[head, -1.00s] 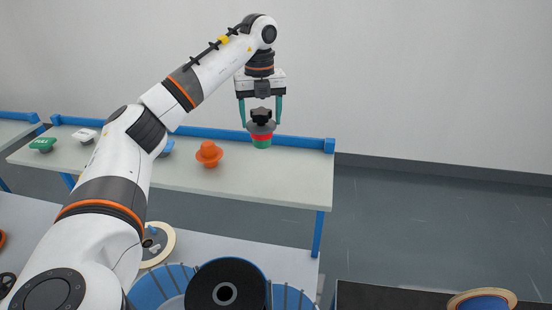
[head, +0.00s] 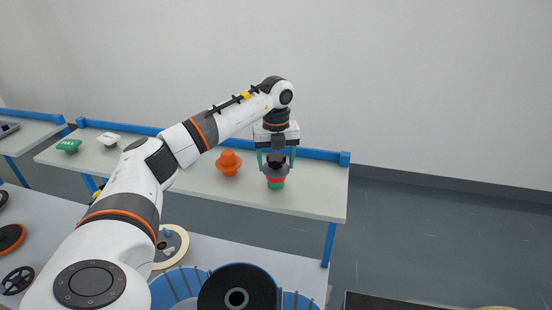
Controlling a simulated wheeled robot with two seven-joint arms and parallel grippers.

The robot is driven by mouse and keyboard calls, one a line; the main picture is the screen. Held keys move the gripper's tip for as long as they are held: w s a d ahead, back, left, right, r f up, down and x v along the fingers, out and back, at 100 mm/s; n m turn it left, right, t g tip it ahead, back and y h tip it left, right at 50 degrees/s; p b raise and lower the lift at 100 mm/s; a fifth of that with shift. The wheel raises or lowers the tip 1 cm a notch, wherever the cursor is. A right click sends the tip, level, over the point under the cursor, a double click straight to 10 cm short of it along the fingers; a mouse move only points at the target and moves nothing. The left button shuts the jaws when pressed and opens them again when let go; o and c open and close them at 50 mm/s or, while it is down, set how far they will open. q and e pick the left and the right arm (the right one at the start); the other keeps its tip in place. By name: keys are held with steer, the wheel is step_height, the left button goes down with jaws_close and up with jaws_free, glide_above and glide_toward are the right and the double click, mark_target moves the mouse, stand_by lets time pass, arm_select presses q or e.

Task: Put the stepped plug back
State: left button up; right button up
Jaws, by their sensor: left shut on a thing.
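My left gripper (head: 277,158) points straight down over the right part of the back table. Its two green fingers are shut on the stepped plug (head: 276,180), which has a dark grey top, a red band and a green lower end. The fingers hide part of its top. The plug is upright and low over the table top; I cannot tell whether it touches. My right gripper is not in view.
An orange stepped piece (head: 228,164) stands on the back table (head: 318,198), left of the plug. A green piece (head: 68,146) and a white piece (head: 108,139) lie farther left. A blue rail (head: 322,155) edges the back. A black reel (head: 237,292) is in front.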

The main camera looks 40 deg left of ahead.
arm_select(q)
steer(key=o, duration=1.1)
steer(key=shift+w+f, duration=0.15)
steer(key=shift+o, duration=0.2)
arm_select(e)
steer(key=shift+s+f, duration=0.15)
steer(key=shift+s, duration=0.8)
arm_select(q)
steer(key=shift+r, duration=0.25)
step_height(320, 180, up, 6)
steer(key=b, duration=0.3)
steer(key=shift+r, duration=0.25)
steer(key=shift+r+p, duration=0.6)
steer(key=shift+r, duration=2.1)
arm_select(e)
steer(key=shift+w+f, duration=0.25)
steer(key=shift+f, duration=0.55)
